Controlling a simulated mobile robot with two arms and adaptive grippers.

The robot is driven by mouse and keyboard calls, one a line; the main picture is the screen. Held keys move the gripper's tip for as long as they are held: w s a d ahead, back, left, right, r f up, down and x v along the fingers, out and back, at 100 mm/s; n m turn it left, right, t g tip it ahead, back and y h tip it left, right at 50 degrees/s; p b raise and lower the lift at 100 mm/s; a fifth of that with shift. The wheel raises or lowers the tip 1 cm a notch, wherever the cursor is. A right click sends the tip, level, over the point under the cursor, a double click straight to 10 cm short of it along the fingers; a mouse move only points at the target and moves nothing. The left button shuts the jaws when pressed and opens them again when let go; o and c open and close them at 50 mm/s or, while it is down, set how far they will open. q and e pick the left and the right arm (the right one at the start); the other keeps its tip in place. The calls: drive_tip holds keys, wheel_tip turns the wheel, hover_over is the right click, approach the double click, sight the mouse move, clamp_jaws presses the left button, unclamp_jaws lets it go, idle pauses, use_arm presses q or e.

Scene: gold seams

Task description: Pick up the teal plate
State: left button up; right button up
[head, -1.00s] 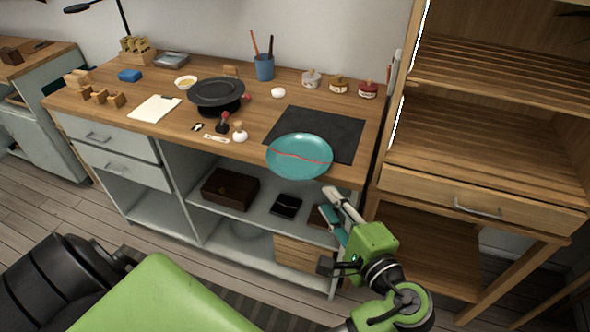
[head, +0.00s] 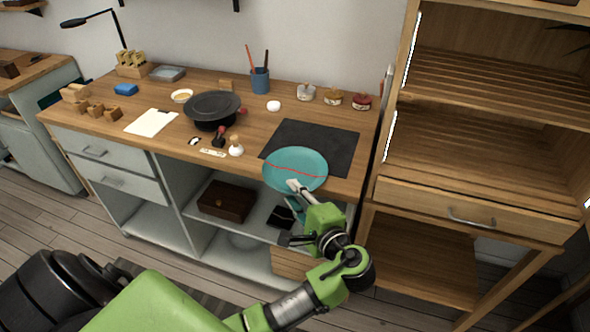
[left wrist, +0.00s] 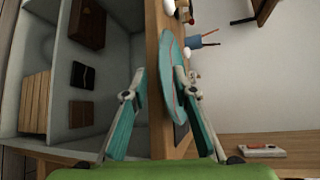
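The teal plate (head: 300,161) with a thin red line across it lies at the front edge of the wooden counter, partly on a dark mat, its near rim reaching the edge. My left gripper (head: 292,196) is at its near rim, one finger over the plate and the other lower, in front of the counter. In the left wrist view, the gripper (left wrist: 160,75) is open, with the plate (left wrist: 170,62) seen edge-on between its fingers. I cannot tell whether either finger touches it. My right gripper is not in view.
The counter holds a dark mat (head: 325,141), a black pan (head: 212,106), a white knobbed item (head: 236,147), a blue cup (head: 260,81) and several jars. Below are open shelves with a brown box (head: 227,201). A wooden shelf unit (head: 428,199) stands close on the right.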

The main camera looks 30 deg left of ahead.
use_arm(q)
drive_tip(key=shift+w+a+f, duration=0.2)
drive_tip(key=shift+w+a, duration=0.15)
drive_tip(key=shift+a, duration=0.2)
clamp_jaws()
drive_tip(key=shift+r, duration=0.1)
